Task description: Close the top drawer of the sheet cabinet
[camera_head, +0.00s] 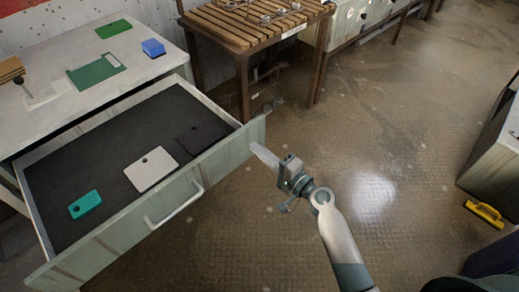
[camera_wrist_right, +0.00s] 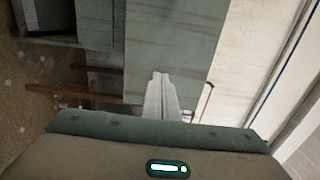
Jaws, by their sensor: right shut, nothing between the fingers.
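The top drawer of the sheet cabinet stands open in the head view; its pale front (camera_head: 225,163) carries a white bar handle (camera_head: 174,205). The dark drawer floor holds a white plate (camera_head: 151,168), a teal piece (camera_head: 85,204) and a dark flat piece (camera_head: 203,135). The cabinet top (camera_head: 62,47) lies behind it. My right gripper (camera_head: 256,150) is shut and empty, its tip at or very near the right end of the drawer front; contact is unclear. In the right wrist view, the shut fingers (camera_wrist_right: 161,85) point at a grey-green panel (camera_wrist_right: 172,45). My left gripper is out of view.
A slatted wooden table (camera_head: 230,25) stands behind the drawer. Green pieces (camera_head: 97,70) and a blue block (camera_head: 153,48) lie on the cabinet top. A yellow object (camera_head: 484,213) lies on the floor at right. The middle floor is open.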

